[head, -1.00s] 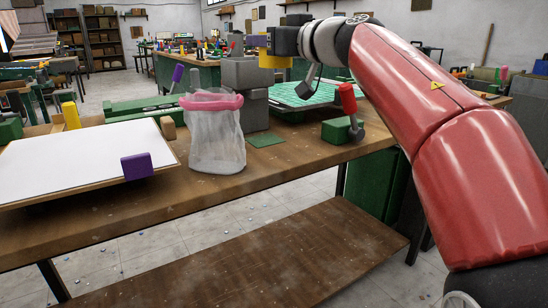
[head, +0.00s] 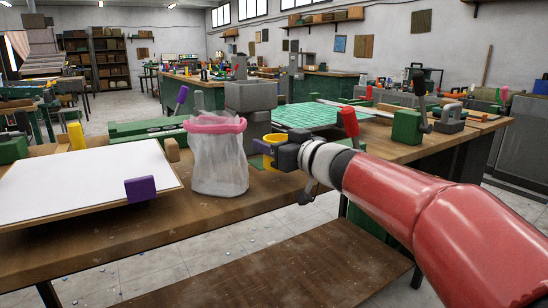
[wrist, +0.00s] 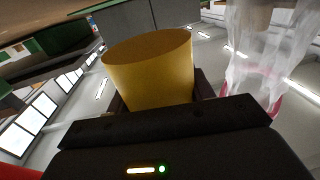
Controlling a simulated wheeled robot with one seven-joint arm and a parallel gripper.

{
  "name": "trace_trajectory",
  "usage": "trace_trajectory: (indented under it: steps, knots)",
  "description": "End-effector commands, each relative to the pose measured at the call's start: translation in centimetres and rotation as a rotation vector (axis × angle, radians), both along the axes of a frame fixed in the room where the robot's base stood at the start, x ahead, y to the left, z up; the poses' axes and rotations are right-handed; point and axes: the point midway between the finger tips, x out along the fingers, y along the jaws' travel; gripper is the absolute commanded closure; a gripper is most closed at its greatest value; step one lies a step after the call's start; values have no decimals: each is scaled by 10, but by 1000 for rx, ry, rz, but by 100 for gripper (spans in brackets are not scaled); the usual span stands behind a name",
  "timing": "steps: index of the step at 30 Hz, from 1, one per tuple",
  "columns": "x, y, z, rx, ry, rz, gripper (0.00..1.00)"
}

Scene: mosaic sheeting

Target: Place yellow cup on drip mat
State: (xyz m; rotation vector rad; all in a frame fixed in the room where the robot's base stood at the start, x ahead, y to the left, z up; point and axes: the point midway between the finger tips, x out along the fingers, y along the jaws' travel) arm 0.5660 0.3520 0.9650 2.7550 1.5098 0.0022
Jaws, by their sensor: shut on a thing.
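The yellow cup (head: 269,151) is held by my gripper (head: 283,155) above the bench's front part, just right of the clear bag with the pink rim. In the wrist view the cup (wrist: 150,65) fills the space between the fingers, and my gripper (wrist: 158,108) is shut on it. In the head view the cup looks upright. A small green square, seemingly the drip mat (head: 256,162), shows as a sliver behind and left of the cup. The cup and gripper hide most of it. I cannot tell how high the cup is above it.
The clear bag (head: 218,165) stands close left of the cup. A grey block-like machine (head: 250,97) is behind it. A white board (head: 90,185) with a purple block is at left.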

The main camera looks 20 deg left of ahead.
Motion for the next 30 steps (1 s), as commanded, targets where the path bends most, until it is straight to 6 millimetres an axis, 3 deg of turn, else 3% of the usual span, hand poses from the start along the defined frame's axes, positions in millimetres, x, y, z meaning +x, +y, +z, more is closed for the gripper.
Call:
trace_trajectory:
  steps: [3, 6, 18, 19, 21, 24, 30]
  knots:
    - [0, 0, -22, -1, 6, -1, 74]
    - [0, 0, -31, -1, 3, -1, 74]
    - [0, 0, -36, -1, 1, -1, 74]
    - [0, 0, -37, -1, 1, -1, 46]
    - [0, 0, -36, -1, 1, -1, 37]
    - [0, 0, -36, -1, 1, -1, 26]
    - [0, 0, -36, -1, 1, -1, 26]
